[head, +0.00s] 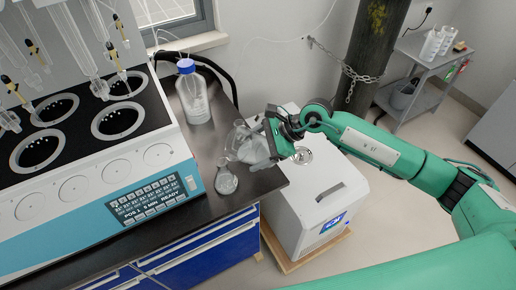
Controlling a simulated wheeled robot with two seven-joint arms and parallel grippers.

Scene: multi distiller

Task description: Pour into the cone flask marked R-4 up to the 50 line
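A small cone flask (227,182) stands upright on the dark bench top near its front right corner. It holds pale, cloudy contents; its label and lines are too small to read. My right gripper (266,138) is at the bench's right edge, shut on a larger glass flask (250,150). The held flask is tilted with its mouth toward the left, just above and right of the cone flask. It has greyish contents in its lower side. I cannot tell whether liquid is flowing or whether the two flasks touch. My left gripper is not in view.
A blue-capped bottle (193,92) stands on the bench (200,215) behind the flasks. A large distiller unit (100,170) fills the left. A white box-shaped machine (315,205) stands right of the bench. A chained dark cylinder (375,45) and a grey cart (425,60) are behind.

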